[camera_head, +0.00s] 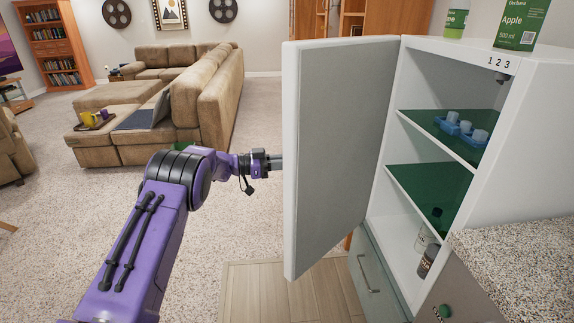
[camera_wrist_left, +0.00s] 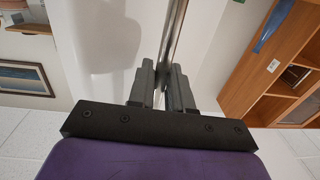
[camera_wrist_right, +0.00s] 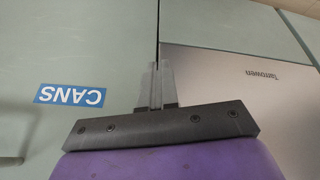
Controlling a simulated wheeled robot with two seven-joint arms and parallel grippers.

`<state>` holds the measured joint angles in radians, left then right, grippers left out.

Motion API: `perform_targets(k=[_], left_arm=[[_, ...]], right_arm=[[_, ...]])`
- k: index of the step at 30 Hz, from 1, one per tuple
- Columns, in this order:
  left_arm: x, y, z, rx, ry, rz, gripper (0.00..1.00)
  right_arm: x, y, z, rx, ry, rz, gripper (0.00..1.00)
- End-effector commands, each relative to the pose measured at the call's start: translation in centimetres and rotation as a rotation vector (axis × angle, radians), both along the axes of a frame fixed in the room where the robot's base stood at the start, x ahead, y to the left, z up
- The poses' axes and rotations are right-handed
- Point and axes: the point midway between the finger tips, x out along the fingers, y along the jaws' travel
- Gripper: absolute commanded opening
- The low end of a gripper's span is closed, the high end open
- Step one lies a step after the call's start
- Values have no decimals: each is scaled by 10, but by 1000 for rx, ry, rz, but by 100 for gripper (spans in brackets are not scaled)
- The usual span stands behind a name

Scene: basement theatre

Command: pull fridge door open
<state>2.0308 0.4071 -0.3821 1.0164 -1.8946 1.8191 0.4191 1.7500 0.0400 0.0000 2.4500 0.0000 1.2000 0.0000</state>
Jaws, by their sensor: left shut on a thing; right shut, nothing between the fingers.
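The white fridge door (camera_head: 340,150) stands swung open, about square to the fridge front. Its grey inner face is toward the head camera. The fridge (camera_head: 530,105) shows its inside with green shelves (camera_head: 440,185). My left gripper (camera_head: 280,162) reaches the door's outer side from the left. In the left wrist view its fingers (camera_wrist_left: 166,85) are shut on a metal bar, the door handle (camera_wrist_left: 174,40). The fingertips are hidden behind the door in the head view. My right gripper (camera_wrist_right: 158,85) shows only in its own wrist view, shut and empty, near green-grey panels.
A blue rack with white-topped items (camera_head: 462,128) and bottles (camera_head: 427,248) stand inside the fridge. A green Apple carton (camera_head: 520,22) is on top. A drawer (camera_head: 378,280) lies below, a speckled counter (camera_head: 520,260) at right. Carpet left of the door is clear; a sofa (camera_head: 200,100) stands farther back.

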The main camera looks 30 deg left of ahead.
Motion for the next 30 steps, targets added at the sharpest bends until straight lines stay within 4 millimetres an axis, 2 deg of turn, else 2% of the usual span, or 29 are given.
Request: perform_targets(k=[5,6,7,17,30], left_arm=[[1,-2,2,-1,-3,-3,0],[1,-3,2,-1,-3,-4,29],[1,-3,2,-1,-3,-4,34],[-3,4,0,-1,-2,2,34],[-62,70,0,-1,-3,0,34]], right_arm=[[0,0,0,0,0,0,0],[0,0,0,0,0,0,0],[0,0,0,0,0,0,0],[0,0,-1,0,0,0,0],[0,0,-16,0,0,0,0]])
